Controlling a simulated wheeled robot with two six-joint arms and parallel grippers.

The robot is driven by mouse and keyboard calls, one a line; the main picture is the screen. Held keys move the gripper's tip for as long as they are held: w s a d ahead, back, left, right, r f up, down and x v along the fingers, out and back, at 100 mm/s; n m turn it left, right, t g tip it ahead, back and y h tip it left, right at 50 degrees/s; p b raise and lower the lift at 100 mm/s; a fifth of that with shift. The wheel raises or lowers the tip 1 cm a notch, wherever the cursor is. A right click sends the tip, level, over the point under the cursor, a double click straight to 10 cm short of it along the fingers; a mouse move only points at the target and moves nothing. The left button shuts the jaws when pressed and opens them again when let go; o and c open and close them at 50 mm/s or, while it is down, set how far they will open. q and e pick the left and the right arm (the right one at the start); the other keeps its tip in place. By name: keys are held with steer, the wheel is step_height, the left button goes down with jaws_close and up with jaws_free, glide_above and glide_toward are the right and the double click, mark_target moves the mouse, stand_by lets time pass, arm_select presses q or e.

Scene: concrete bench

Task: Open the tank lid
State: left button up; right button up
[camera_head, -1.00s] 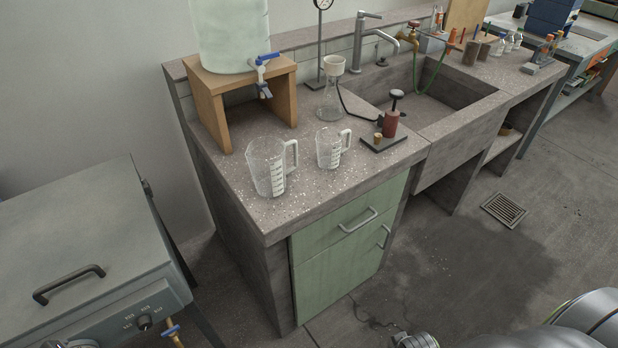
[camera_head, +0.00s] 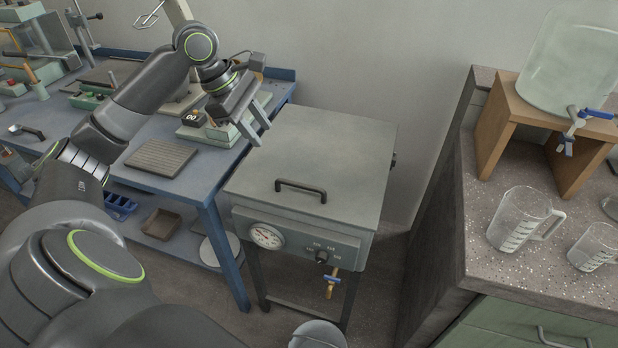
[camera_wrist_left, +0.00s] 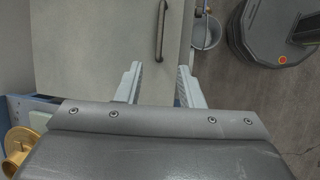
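The tank (camera_head: 300,235) is a grey box on legs in the middle of the head view. Its flat grey lid (camera_head: 325,150) lies shut on top. A dark bar handle (camera_head: 300,187) sits near the lid's front edge; the handle also shows in the left wrist view (camera_wrist_left: 161,30). My left gripper (camera_head: 263,133) is over the lid's back left part, behind the handle and apart from it. In the left wrist view its two pale fingers (camera_wrist_left: 159,72) stand apart with nothing between them. My right gripper is in neither current view.
A blue workbench (camera_head: 215,180) with tools stands left of the tank. The concrete bench (camera_head: 450,215) with two measuring jugs (camera_head: 522,220) stands to the right.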

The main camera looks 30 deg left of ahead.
mark_target(295, 184)
arm_select(q)
steer(key=b+x, duration=0.1)
steer(key=x, duration=1.5)
steer(key=shift+d+f+b, duration=0.25)
steer(key=shift+f+b, duration=0.15)
jaws_close()
